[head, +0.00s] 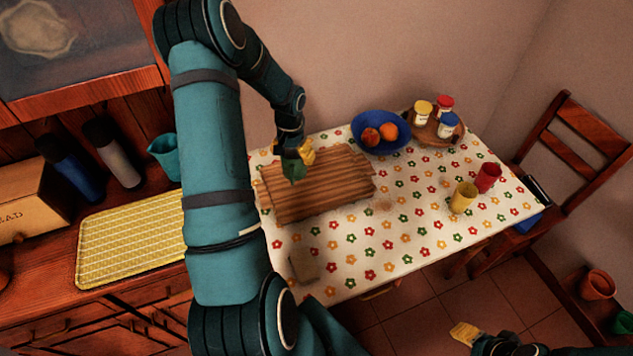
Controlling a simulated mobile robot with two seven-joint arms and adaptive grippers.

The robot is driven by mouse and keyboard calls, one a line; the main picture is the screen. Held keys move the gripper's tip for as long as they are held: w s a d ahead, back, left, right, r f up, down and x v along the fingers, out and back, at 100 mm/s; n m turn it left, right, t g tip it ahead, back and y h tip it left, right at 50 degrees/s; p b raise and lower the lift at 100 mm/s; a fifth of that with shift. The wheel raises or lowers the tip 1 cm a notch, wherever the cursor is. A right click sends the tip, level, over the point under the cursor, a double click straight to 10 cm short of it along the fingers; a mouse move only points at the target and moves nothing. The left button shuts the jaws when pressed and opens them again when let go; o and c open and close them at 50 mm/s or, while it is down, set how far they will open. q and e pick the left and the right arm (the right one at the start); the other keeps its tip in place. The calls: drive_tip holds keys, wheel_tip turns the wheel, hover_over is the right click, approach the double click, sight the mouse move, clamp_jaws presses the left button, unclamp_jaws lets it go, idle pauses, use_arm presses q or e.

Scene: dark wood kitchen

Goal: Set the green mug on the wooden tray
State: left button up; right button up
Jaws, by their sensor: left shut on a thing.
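The green mug (292,169) is at the left part of the wooden tray (338,187), over its slats. My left gripper (298,156) is shut on the mug from above and hides part of it. I cannot tell whether the mug touches the tray or hangs just above it. The tray lies on the flowered tablecloth (385,243) and is otherwise bare. My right gripper (466,333) shows at the bottom edge, low and away from the table; its opening is unclear.
Behind the tray stand a blue bowl (368,147) with fruit and a round wooden stand (427,136) with jars. A yellow cup (463,198) and a red cup (488,177) stand at right. A chair (575,150) is beyond the table's right end.

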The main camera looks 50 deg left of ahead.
use_arm(q)
drive_tip(key=shift+s+a+f, duration=0.1)
drive_tip(key=shift+a, duration=0.3)
wheel_tip(320, 180, down, 10)
drive_tip(key=shift+a+r, duration=0.1)
drive_tip(key=shift+a, duration=0.05)
drive_tip(key=shift+b, duration=0.35)
drive_tip(key=o, duration=1.1)
drive_tip(key=shift+f, duration=0.2)
drive_tip(key=shift+r, duration=0.15)
